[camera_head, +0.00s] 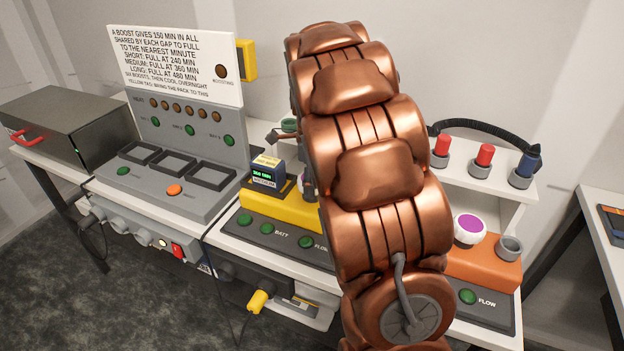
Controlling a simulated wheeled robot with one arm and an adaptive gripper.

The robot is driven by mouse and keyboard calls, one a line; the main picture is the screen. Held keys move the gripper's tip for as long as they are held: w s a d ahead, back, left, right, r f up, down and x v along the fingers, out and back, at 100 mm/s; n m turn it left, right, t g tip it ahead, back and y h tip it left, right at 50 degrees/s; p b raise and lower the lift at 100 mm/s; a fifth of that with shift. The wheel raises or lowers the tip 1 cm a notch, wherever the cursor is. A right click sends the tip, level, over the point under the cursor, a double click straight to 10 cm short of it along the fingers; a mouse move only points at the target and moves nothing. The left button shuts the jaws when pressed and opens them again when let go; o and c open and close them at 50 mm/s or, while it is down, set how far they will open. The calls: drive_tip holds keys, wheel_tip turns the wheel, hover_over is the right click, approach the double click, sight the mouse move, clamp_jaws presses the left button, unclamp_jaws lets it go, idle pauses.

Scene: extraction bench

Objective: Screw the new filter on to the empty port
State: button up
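An orange unit (486,268) stands at the right of the bench, partly behind my copper arm. On its top are a white round filter with a purple face (470,228) and, to the right, a grey open cup-like port (510,248) with nothing on it. Part of another white and purple piece (301,184) shows at the yellow unit (285,212), largely hidden by my arm. I cannot tell which filter is the new one. My gripper is hidden behind my arm, so its hold does not show.
A raised white shelf (504,207) holds two red pieces (484,155) and a blue one (527,165) in grey holders, with a black hose behind. A grey charging station (172,190) with a sign and a dark box (70,125) fill the left. My arm blocks the middle.

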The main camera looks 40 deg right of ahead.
drive_tip(key=o, duration=0.4)
drive_tip(key=shift+o, duration=0.2)
wheel_tip(320, 180, up, 12)
idle(0.6)
idle(0.4)
drive_tip(key=s+a+f+n, duration=0.3)
drive_tip(key=s+a+n, duration=0.3)
drive_tip(key=s+n, duration=0.3)
drive_tip(key=s+a+f+n+g, duration=0.1)
drive_tip(key=s+a+f+n, duration=0.3)
drive_tip(key=s+a+n, duration=0.3)
drive_tip(key=s+a+f+n, duration=0.4)
drive_tip(key=s+a+n, duration=0.2)
drive_tip(key=s+n, duration=0.5)
drive_tip(key=s, duration=0.3)
drive_tip(key=shift+s+a+f+g+p, duration=0.2)
drive_tip(key=shift+s+f+g+p, duration=0.1)
drive_tip(key=shift+g, duration=0.1)
